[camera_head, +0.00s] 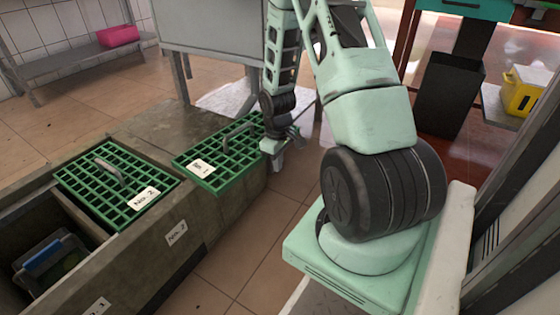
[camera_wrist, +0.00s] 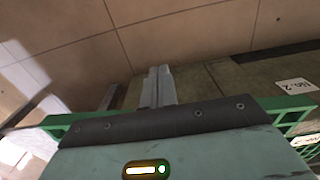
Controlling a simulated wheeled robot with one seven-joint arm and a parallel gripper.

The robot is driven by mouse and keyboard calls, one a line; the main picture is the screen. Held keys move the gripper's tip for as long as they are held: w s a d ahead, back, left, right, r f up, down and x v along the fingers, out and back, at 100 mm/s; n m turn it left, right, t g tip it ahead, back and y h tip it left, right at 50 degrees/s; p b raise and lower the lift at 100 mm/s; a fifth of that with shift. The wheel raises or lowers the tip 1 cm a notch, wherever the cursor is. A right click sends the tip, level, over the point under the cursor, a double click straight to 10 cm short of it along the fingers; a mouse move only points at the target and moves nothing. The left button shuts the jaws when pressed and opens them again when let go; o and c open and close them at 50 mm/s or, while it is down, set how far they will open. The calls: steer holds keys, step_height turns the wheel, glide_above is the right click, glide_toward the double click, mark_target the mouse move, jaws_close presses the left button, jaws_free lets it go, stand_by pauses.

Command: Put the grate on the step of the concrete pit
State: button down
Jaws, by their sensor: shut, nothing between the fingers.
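The concrete pit (camera_head: 225,195) runs along the left in the head view. One green grate (camera_head: 247,153) with a grey handle and a white tag lies at its right end; I cannot tell how it is seated. A second green grate (camera_head: 82,186), tagged No. 2, covers an opening further left. My gripper (camera_head: 272,150) is shut and empty beside the right end of the nearer grate. In the wrist view my shut fingers (camera_wrist: 158,85) point at the concrete and floor. Parts of a green grate (camera_wrist: 300,115) show behind my gripper body, which hides the rest.
An open pit compartment at the left holds a container with a blue handle (camera_head: 42,254). White tags mark the pit's front wall. A black bin (camera_head: 447,95) and a yellow box (camera_head: 522,92) stand at the right. Tiled floor is clear in front of the pit.

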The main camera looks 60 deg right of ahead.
mark_target(249, 149)
steer(key=w, duration=0.1)
steer(key=w+b, duration=0.1)
steer(key=w, duration=0.1)
steer(key=shift+w+a+r, duration=0.15)
steer(key=shift+r, duration=0.05)
steer(key=w+p, duration=0.1)
steer(key=w, duration=0.1)
steer(key=w+p, duration=0.3)
steer(key=w, duration=0.1)
steer(key=shift+w+a+r, duration=0.2)
steer(key=shift+w+a, duration=0.05)
steer(key=shift+w, duration=0.05)
steer(key=shift+w+f+p, duration=0.15)
steer(key=shift+w+p, duration=0.15)
steer(key=shift+w, duration=0.2)
steer(key=shift+s, duration=0.1)
